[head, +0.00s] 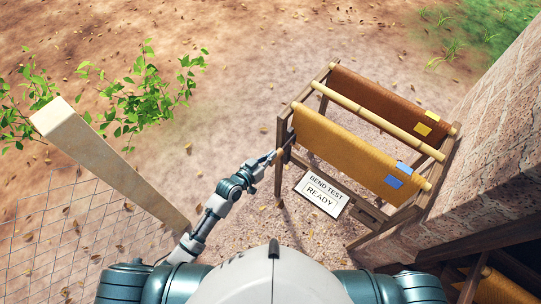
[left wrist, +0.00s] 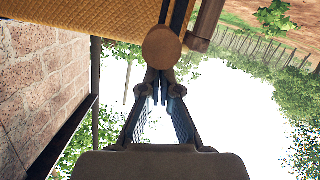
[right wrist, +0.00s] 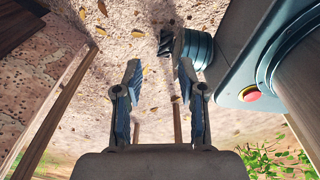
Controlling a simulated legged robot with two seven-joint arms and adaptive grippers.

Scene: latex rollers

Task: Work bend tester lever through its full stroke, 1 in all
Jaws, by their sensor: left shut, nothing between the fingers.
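The bend tester is a wooden rack (head: 283,118) with an orange-yellow sheet (head: 345,150) over its front roller. A sign (head: 321,195) on it reads "BEND TEST READY". A dark lever (head: 287,147) shows at the rack's left end. My left gripper (head: 270,157) is beside it. In the left wrist view, the lever's round wooden knob (left wrist: 161,46) is right ahead of my left gripper (left wrist: 160,88), whose fingers are shut with nothing between them. I cannot tell whether the fingertips touch the knob. My right gripper (right wrist: 158,70) is open and empty, outside the head view.
A brown sheet (head: 385,105) hangs on the back roller, with a bare pole (head: 375,115) between. A stone wall (head: 490,150) stands at the right. A pale post (head: 110,165) and wire fence (head: 60,235) are at the left. The ground left of the rack is open.

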